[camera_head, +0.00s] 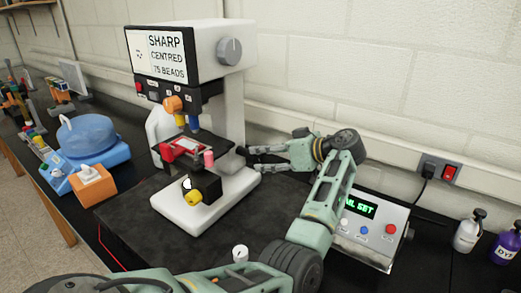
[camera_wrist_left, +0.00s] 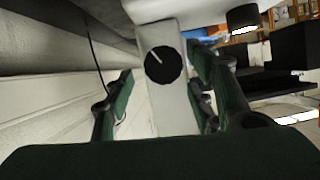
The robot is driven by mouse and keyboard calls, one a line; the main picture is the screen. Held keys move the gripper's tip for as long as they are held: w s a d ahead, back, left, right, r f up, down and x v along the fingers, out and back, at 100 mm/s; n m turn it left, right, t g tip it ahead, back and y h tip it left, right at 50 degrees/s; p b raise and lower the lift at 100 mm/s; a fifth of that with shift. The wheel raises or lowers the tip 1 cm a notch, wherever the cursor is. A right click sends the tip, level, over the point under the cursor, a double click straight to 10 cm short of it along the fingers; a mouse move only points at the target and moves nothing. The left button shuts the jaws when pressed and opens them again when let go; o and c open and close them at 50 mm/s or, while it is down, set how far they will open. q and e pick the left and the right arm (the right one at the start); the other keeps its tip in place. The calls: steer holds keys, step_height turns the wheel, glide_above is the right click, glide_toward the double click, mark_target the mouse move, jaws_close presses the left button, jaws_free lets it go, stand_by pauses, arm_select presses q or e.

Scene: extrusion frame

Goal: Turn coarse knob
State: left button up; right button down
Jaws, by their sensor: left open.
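The microscope (camera_head: 236,110) stands on a dark mat with its screen facing me. A black round knob with a white line (camera_wrist_left: 163,65) sits on its pale upright in the left wrist view. My left gripper (camera_head: 246,158) reaches in from the right beside the upright, at about stage height. In the left wrist view the left gripper (camera_wrist_left: 160,88) is open, with its fingers apart on either side of the knob, not visibly touching it. My right gripper is not in view.
A grey knob (camera_head: 230,51) is on the microscope head and a yellow knob (camera_head: 194,196) is below the stage. A control box (camera_head: 372,232) with a green display stands right of my arm. Bottles (camera_head: 469,231) stand far right. A blue centrifuge-like device (camera_head: 92,140) is at left.

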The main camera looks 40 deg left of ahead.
mark_target(259, 155)
arm_select(q)
steer(key=x, duration=0.3)
steer(key=shift+a+p, duration=0.1)
steer(key=shift+p, duration=0.25)
steer(key=shift+c, duration=0.5)
steer(key=shift+s+r, duration=0.1)
steer(key=c, duration=0.9)
steer(key=shift+b, duration=0.7)
steer(key=shift+c, duration=0.2)
steer(key=shift+r+b, duration=0.15)
steer(key=shift+b, duration=0.15)
steer(key=o, duration=0.9)
steer(key=shift+o, duration=0.7)
